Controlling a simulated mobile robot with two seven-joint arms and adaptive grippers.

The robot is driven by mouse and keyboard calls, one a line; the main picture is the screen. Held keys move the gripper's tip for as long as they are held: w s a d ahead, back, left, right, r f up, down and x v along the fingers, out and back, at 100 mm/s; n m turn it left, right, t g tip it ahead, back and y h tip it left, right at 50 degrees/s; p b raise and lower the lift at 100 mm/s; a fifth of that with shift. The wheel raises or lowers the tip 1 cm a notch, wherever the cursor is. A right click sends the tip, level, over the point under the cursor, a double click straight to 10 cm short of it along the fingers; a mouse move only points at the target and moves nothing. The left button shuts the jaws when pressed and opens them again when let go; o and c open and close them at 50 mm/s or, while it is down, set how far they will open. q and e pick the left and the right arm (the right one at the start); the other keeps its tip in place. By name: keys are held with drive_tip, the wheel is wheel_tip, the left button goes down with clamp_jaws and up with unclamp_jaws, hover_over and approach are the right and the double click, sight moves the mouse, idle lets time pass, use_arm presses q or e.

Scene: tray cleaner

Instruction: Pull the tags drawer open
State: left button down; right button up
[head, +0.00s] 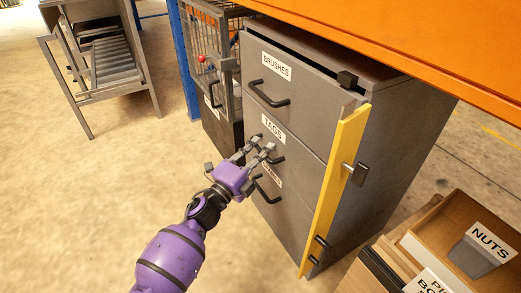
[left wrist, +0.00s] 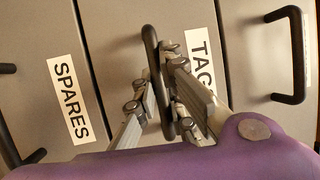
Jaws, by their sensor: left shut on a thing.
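The tags drawer (head: 300,147) is the middle drawer of a grey cabinet, with a white TAGS label (head: 273,128). Its front looks about level with the drawer below. Its black bar handle (left wrist: 152,50) runs between my left gripper's fingers in the left wrist view. My left gripper (head: 262,145) is shut on this handle, and its fingers hide part of it in the head view. The TAGS label is partly covered by a finger in the left wrist view (left wrist: 198,60). My right gripper is not in view.
The brushes drawer (head: 310,90) is above and the spares drawer (head: 285,212) below. A yellow bar (head: 335,185) with a black latch (head: 355,173) stands along the cabinet's right front edge. An orange surface (head: 400,45) overhangs. Open floor (head: 100,190) lies left.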

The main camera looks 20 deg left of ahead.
use_arm(q)
drive_tip(key=s+a+p, duration=0.2)
drive_tip(key=s+a, duration=0.6)
drive_tip(key=s, duration=0.3)
drive_tip(key=s+a+p, duration=0.3)
drive_tip(key=s+a, duration=0.6)
drive_tip(key=s, duration=0.2)
drive_tip(key=shift+s+a, duration=0.25)
drive_tip(key=shift+f, duration=0.1)
drive_tip(key=c, duration=1.8)
unclamp_jaws()
drive_tip(key=v, duration=1.2)
